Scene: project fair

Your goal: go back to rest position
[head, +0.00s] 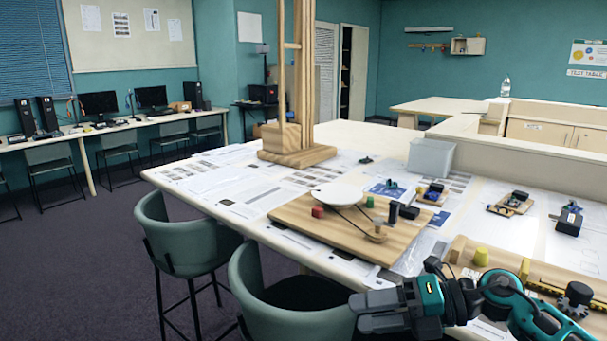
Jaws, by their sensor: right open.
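My right gripper (368,312) shows at the bottom right, its arm coming in from the right edge. It points left, is open and holds nothing. It is in front of the near edge of the large white table (178,189), beside the green chair. My left gripper is outside the picture.
On the table are a wooden board (290,216) with a white disc (336,193), a wooden tower (296,155), a grey bin (431,157), papers and small devices. Two green chairs (190,235) stand along the near edge. Open carpet (75,270) lies at left.

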